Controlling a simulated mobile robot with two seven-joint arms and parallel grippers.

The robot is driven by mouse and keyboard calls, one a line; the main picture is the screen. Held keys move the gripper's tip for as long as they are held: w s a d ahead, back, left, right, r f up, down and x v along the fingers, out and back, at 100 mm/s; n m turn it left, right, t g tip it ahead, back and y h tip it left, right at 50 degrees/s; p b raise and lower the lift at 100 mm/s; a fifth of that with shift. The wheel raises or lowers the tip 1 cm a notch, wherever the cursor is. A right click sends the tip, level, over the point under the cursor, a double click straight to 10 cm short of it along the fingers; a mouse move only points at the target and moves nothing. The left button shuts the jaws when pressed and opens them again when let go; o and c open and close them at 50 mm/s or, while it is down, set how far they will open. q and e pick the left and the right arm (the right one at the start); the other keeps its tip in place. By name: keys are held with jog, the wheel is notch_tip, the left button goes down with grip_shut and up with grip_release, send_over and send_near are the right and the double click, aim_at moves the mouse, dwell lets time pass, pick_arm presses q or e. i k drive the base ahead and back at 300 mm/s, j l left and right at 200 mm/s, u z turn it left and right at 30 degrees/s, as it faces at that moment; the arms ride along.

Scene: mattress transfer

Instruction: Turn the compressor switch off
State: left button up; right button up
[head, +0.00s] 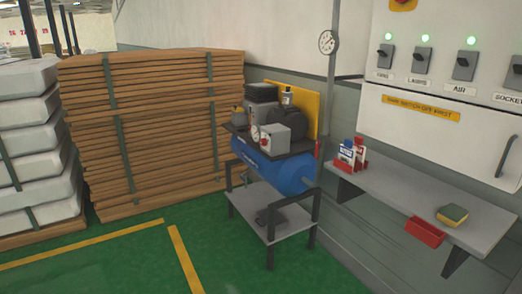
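The compressor stands left of the wall shelf, on a black-legged stand. Its blue tank (292,174) lies under a dark top plate carrying a motor and grey boxes. A light grey box (284,139) on its front has a small red spot and a dial beside it. Whether the red spot is a switch, and its position, is too small to tell. The white wall panel (440,25) at upper right holds several dark rotary switches with green lights lit above three of them. One switch (464,62) is labelled AIR. Neither of my grippers is in view.
A stack of brown boards (155,130) stands behind and left of the compressor, with strapped white mattresses (30,140) farther left. A grey shelf (410,200) juts from the wall at right, holding a sponge (452,215). Green floor (130,265) in front is clear.

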aim_at(263, 142)
jog(key=i+j+z, duration=0.1)
jog(key=i, duration=0.4)
jog(key=i+j+z, duration=0.1)
jog(key=i+j, duration=0.15)
jog(key=i+j+z, duration=0.1)
jog(key=i+j, duration=0.15)
jog(key=j, duration=0.2)
jog(key=i+j+z, duration=0.1)
jog(key=i+j, duration=0.15)
jog(key=j, duration=0.1)
